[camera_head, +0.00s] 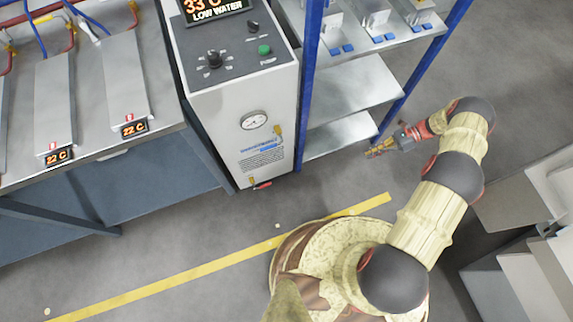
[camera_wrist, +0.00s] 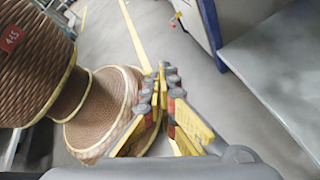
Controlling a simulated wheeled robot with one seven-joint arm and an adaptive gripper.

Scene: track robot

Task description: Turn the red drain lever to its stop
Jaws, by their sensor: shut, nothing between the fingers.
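The red drain lever (camera_head: 263,185) is small and sits low on the front of the white machine (camera_head: 262,95), near the floor. A small red and yellow piece that looks like this lever (camera_wrist: 177,16) shows at the top of the wrist view. My gripper (camera_head: 370,154) is right of the lever, apart from it, near the foot of the blue shelf post. In the wrist view my gripper's fingers (camera_wrist: 164,70) are together with nothing between them.
A steel shelf rack (camera_head: 345,90) with blue posts stands right of the machine. A workbench (camera_head: 95,150) with several heater units is at left. A yellow floor line (camera_head: 170,275) crosses the open floor. Grey boxes (camera_head: 530,230) stand at right.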

